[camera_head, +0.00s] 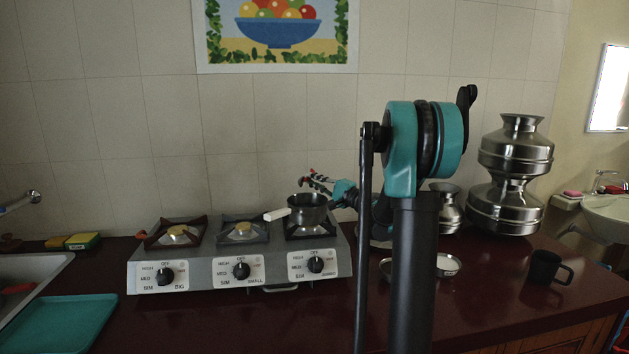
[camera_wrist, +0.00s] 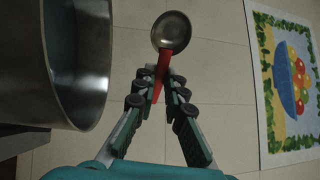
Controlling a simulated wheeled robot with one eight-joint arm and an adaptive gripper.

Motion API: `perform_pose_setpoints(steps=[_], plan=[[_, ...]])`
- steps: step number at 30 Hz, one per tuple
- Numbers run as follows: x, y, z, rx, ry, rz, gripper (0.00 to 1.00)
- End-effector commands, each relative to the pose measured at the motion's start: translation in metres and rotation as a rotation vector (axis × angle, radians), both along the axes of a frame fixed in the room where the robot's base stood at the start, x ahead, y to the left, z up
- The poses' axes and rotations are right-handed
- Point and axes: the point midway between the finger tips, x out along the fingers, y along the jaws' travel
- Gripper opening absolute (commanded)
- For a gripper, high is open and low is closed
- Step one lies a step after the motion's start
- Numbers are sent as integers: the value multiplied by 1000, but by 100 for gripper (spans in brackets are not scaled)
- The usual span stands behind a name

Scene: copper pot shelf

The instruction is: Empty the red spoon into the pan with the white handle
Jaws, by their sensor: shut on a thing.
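The pan (camera_head: 308,213) is a small steel saucepan on the right burner of the stove, with its white handle (camera_head: 277,214) pointing left. Its steel wall fills the left of the wrist view (camera_wrist: 76,60). My gripper (camera_head: 320,182) is above and just behind the pan's rim at its right. In the wrist view my gripper (camera_wrist: 160,80) is shut on the red handle of the spoon (camera_wrist: 162,66). The spoon's metal bowl (camera_wrist: 171,32) extends beyond the fingertips, beside the pan and apart from it. I cannot tell what the bowl holds. The pan's inside bottom is hidden.
The three-burner stove (camera_head: 190,275) stands on the dark red counter (camera_head: 490,298). Steel pots (camera_head: 510,160) are stacked at the right, with a black mug (camera_head: 546,267) in front. A teal tray (camera_head: 62,325) and sponges (camera_head: 83,241) are at the left. Above the stove is open air.

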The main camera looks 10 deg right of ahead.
Motion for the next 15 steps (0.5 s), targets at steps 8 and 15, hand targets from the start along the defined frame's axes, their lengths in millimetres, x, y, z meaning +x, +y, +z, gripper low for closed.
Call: perform_pose_setpoints(steps=[8,15], plan=[[2,3,8,-183,85,0,0],[4,9,14,-404,187,2,0]])
